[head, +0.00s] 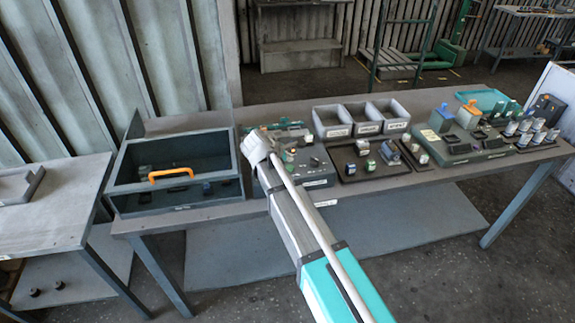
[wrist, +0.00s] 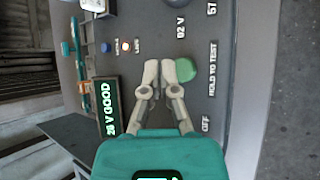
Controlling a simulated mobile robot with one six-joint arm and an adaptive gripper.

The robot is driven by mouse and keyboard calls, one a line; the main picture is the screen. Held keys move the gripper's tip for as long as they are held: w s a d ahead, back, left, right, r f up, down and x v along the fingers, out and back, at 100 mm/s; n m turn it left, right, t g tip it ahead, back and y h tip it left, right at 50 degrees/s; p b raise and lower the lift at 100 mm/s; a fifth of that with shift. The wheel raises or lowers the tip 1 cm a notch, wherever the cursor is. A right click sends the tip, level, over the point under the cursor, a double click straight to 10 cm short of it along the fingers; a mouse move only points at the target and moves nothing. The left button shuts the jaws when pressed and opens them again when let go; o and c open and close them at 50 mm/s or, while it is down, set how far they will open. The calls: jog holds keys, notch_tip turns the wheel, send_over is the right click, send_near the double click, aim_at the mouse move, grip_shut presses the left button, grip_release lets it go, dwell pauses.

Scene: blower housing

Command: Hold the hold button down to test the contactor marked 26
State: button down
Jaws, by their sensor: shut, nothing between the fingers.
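The hold button is a round green cap (wrist: 187,70) on a grey tester panel (wrist: 205,25), beside the label HOLD TO TEST. My gripper (wrist: 166,70) is shut and empty, its fingertips over the panel at the button's left edge. The right fingertip overlaps that edge; I cannot tell whether it presses the button. A dark display (wrist: 108,110) shows green text that looks like 26 V GOOD. A small orange lamp (wrist: 126,46) glows. In the head view my gripper (head: 262,150) is over the tester (head: 318,165), hiding part of it. No contactor marking is readable.
Three grey bins (head: 336,133) stand behind a dark tray (head: 345,175) of small parts. More devices (head: 465,150) crowd the bench's right. The bench's front strip is clear.

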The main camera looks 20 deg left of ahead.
aim_at(289, 167)
jog(key=shift+r+p, duration=1.65)
jog(key=shift+r, duration=0.3)
jog(key=shift+d+f, duration=0.1)
jog(key=shift+d, duration=0.05)
jog(key=s+d+f+m+g, duration=0.2)
jog(key=d+m, duration=0.3)
jog(key=d, duration=0.7)
jog(key=s+d+f+m+g, duration=0.1)
jog(key=d+f+m+g, duration=0.3)
jog(key=d, duration=0.8)
jog(key=s+d+m+g+y, duration=0.1)
jog(key=s+d+m, duration=0.5)
jog(key=d, duration=0.3)
jog(key=s+d+m+g+y, duration=0.1)
jog(key=s+d+m+y, duration=0.1)
jog(key=s+d+m, duration=0.5)
jog(key=d, duration=0.2)
jog(key=shift+s+d+r+y, duration=0.2)
jog(key=shift+s+d+y, duration=0.1)
